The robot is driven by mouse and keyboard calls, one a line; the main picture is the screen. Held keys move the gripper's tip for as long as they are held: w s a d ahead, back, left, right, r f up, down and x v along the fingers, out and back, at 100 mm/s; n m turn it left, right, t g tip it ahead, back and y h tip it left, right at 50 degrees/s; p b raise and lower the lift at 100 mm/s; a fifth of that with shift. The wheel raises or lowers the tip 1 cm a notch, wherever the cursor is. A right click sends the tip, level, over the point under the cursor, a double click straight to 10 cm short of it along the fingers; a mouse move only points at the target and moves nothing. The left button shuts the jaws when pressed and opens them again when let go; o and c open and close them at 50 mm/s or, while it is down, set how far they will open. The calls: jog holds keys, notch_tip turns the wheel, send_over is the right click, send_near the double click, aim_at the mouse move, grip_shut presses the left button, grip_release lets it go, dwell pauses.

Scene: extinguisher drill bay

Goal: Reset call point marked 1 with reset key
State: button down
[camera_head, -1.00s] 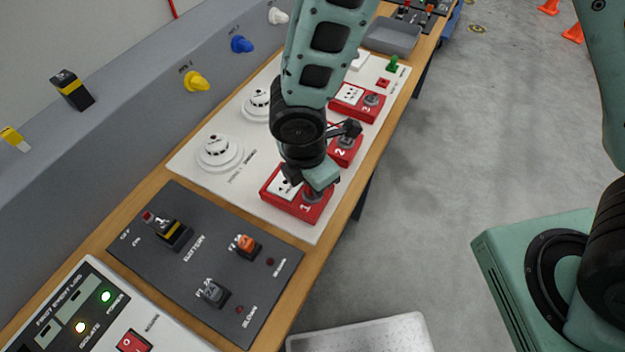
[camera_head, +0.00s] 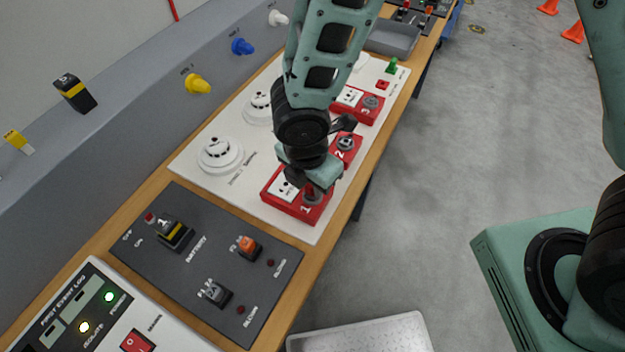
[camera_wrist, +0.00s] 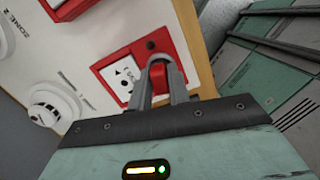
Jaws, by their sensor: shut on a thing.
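The call point marked 1 (camera_head: 281,207) is a red box with a white face and a grey round lock (camera_head: 316,199), at the near end of the white panel. It also shows in the wrist view (camera_wrist: 103,70). My gripper (camera_head: 309,186) is right over its lock side, pointing down. In the wrist view my gripper (camera_wrist: 162,78) is shut on a small red piece (camera_wrist: 159,74), which looks like the reset key. The key's lower end is hidden, so I cannot tell how deep it sits in the lock.
Call points 2 (camera_head: 347,147) and 3 (camera_head: 369,108) stand farther along the panel. White detectors (camera_head: 220,154) are to the left. A dark battery panel (camera_head: 190,260) with switches lies nearer. A grey tray (camera_head: 393,40) is at the back.

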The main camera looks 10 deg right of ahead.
jog(key=shift+r+p, duration=1.75)
jog(key=shift+r, duration=0.35)
